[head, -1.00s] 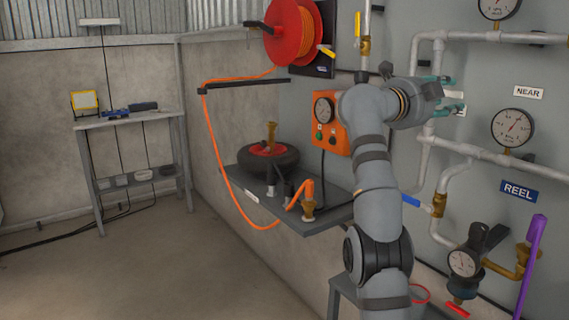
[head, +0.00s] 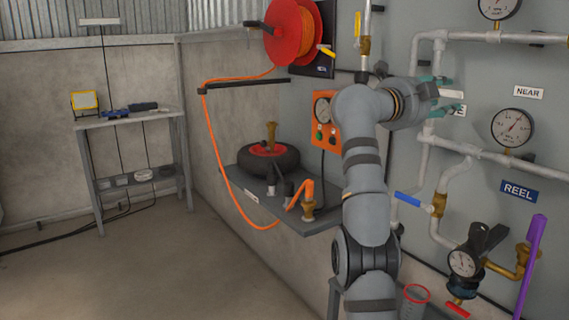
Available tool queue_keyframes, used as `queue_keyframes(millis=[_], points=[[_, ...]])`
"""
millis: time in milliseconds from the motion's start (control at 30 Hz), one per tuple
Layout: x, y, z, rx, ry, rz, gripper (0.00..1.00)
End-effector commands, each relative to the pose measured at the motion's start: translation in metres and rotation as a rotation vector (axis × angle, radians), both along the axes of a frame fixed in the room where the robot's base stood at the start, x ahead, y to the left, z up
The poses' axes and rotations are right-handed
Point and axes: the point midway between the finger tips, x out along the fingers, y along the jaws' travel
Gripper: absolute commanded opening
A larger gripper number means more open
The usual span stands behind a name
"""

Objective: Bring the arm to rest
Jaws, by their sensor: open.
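My arm rises from the bottom of the head view, right of centre, in front of the grey panel, and bends right at its top. My gripper (head: 450,102) is at the arm's end, in front of the panel's white pipes and left of the NEAR label (head: 528,92). Its teal-tipped fingers are apart, and I see nothing held between them. The arm hides part of the orange control box (head: 326,138) and part of the panel behind it.
Left of the arm, a grey shelf (head: 240,203) carries a wheel (head: 257,164) and brass fittings. An orange hose (head: 214,150) hangs from the red reel (head: 291,30). Gauges, pipes and a blue-handled valve (head: 408,199) are close at right. The floor at left is open.

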Motion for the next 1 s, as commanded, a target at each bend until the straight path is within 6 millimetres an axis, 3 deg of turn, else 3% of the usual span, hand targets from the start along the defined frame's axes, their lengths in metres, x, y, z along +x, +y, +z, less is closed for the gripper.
queue_keyframes(millis=[233,933,1000], points=[[-0.012,0.015,0.000,0.000,-0.002,0.002,0.41],[-0.060,0.086,0.000,0.000,-0.001,0.003,0.41],[-0.057,0.078,0.000,0.000,0.000,-0.003,0.41]])
